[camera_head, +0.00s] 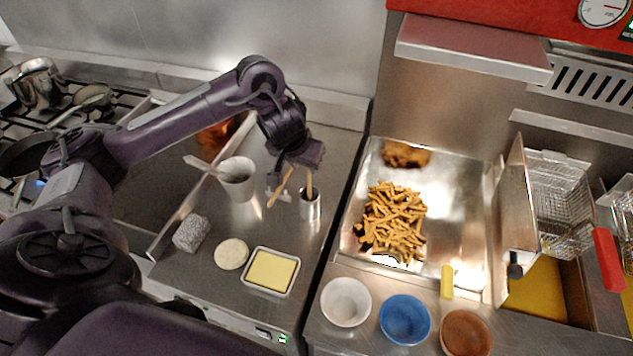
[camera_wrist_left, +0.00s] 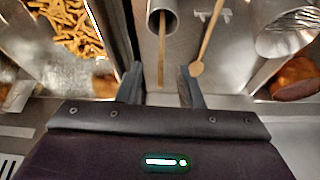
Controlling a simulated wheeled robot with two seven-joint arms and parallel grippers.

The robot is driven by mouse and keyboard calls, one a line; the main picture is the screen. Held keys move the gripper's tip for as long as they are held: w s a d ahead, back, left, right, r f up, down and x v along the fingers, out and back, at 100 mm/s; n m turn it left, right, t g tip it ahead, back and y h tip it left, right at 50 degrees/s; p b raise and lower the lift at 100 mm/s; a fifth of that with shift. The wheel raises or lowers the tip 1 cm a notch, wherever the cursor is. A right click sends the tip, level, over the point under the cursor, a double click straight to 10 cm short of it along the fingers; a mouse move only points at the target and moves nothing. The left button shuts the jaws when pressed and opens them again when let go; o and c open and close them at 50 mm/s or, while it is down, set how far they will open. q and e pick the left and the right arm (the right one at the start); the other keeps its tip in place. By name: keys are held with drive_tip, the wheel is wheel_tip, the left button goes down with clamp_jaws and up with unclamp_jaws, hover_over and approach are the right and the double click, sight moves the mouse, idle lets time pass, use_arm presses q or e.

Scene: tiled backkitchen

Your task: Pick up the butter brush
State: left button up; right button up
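A small metal cup (camera_head: 310,208) stands on the steel counter, with a wooden handle (camera_head: 309,186) sticking up out of it. I take this handle as the butter brush's; its bristles are hidden in the cup. My left gripper (camera_head: 297,168) is just above the cup, its fingers mostly hidden in the head view. In the left wrist view the gripper (camera_wrist_left: 160,84) is open, and the wooden handle (camera_wrist_left: 161,64) lies between its fingers with gaps on both sides. A second wooden stick (camera_wrist_left: 209,38) slants past the right-hand finger. My right gripper is out of view.
A white container (camera_head: 237,180) with a utensil stands left of the cup. A butter tray (camera_head: 271,271), a pale round patty (camera_head: 231,254) and a foil block (camera_head: 191,233) lie nearer. Right are a fries tray (camera_head: 465,215), several bowls (camera_head: 405,320) and fryer baskets (camera_head: 560,190).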

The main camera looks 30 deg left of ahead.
sight(309, 185)
use_arm(q)
drive_tip(key=w+f+b, duration=0.1)
drive_tip(key=w+f, duration=0.1)
drive_tip(key=f, duration=0.1)
drive_tip(key=shift+w+a, duration=0.1)
drive_tip(key=shift+w, duration=0.3)
drive_tip(key=f, duration=0.4)
drive_tip(key=shift+w+a+f+p, duration=0.1)
drive_tip(key=shift+a+p, duration=0.1)
drive_tip(key=shift+p, duration=0.1)
drive_tip(key=shift+w+f, duration=0.25)
drive_tip(key=shift+s, duration=0.1)
drive_tip(key=shift+r, duration=0.1)
drive_tip(key=shift+c, duration=0.7)
drive_tip(key=shift+s, duration=0.1)
drive_tip(key=shift+c, duration=1.1)
clamp_jaws()
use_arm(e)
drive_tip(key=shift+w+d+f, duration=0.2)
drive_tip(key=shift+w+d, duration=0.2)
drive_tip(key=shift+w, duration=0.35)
